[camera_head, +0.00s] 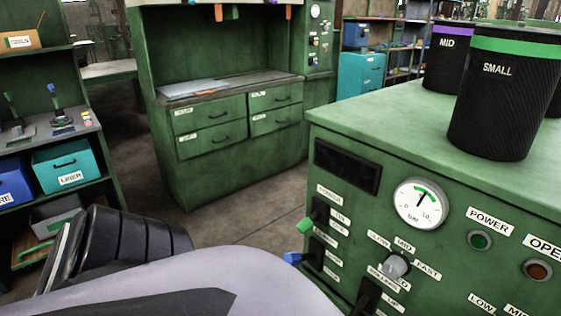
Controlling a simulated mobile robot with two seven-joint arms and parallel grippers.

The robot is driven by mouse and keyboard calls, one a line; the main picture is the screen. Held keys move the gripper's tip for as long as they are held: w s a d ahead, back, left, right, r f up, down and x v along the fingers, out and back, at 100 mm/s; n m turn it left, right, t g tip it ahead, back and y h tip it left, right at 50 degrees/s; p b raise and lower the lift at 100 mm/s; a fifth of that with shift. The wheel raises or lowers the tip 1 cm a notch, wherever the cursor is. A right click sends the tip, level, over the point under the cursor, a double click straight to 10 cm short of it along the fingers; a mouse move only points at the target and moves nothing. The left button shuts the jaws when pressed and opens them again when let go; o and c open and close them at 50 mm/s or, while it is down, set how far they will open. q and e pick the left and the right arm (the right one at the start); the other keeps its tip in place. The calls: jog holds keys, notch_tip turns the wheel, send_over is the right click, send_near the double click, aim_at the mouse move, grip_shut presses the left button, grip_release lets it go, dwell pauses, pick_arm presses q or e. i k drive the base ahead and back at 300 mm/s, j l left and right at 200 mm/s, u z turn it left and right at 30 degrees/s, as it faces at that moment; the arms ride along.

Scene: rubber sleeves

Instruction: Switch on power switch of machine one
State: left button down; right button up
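A green machine (450,200) stands at the right, its front panel facing me. On the left of the panel a green-tipped lever switch (308,224) sits under a small label (329,194) that seems to read POWER; more small labels stand beside it. Below it is a blue-tipped lever switch (296,258). A black part (367,297) lower down is cut off by my pale arm link. A round POWER lamp (480,240) on the right looks dark green; I cannot tell if it is lit. Neither gripper shows; my pale arm link crosses the bottom.
Black MID (446,62) and SMALL (500,100) cylinders stand on top. A green cabinet (235,150) and shelves with bins (62,165) lie left.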

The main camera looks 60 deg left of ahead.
aim_at(307, 223)
jog(key=k+j, duration=0.1)
jog(key=j, duration=0.25)
jog(key=k+j, duration=0.1)
jog(key=j, duration=0.3)
jog(key=k+j, duration=0.1)
jog(key=j, duration=0.25)
jog(key=k+j, duration=0.1)
jog(key=j, duration=0.3)
jog(key=i+j, duration=0.1)
jog(key=i, duration=0.4)
